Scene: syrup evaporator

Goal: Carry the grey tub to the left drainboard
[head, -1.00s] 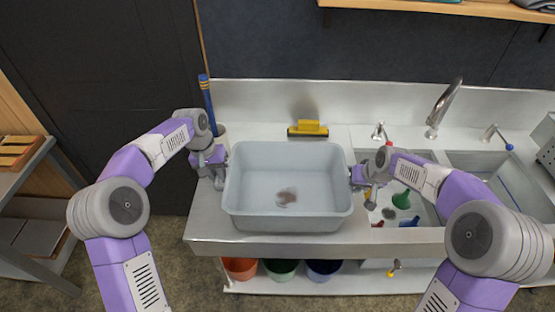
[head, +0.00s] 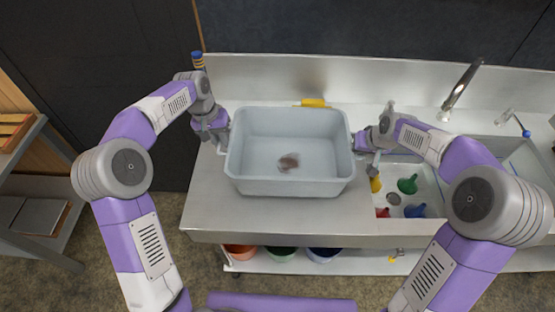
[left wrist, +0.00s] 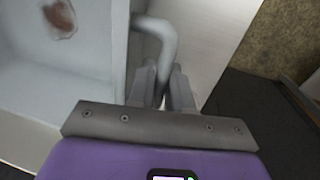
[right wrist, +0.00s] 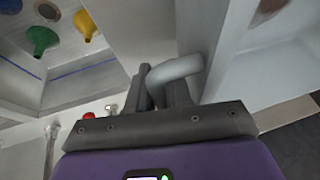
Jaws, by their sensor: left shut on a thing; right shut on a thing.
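The grey tub (head: 290,188) is upright over the left drainboard (head: 215,215), left of the sink. A brownish mark shows on its floor. My left gripper (head: 221,136) is shut on the tub's left handle, a bent grey bar that the left wrist view shows between the fingers (left wrist: 163,82). My right gripper (head: 361,143) is shut on the right handle, which also shows in the right wrist view (right wrist: 176,70). I cannot tell whether the tub's underside touches the drainboard.
The sink basin (head: 430,185) at right holds several coloured funnels, one of them green (head: 407,185). A yellow-topped squeegee (head: 313,103) lies behind the tub. A blue-handled pole (head: 198,61) stands at the back left. Bare steel shows in front of the tub.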

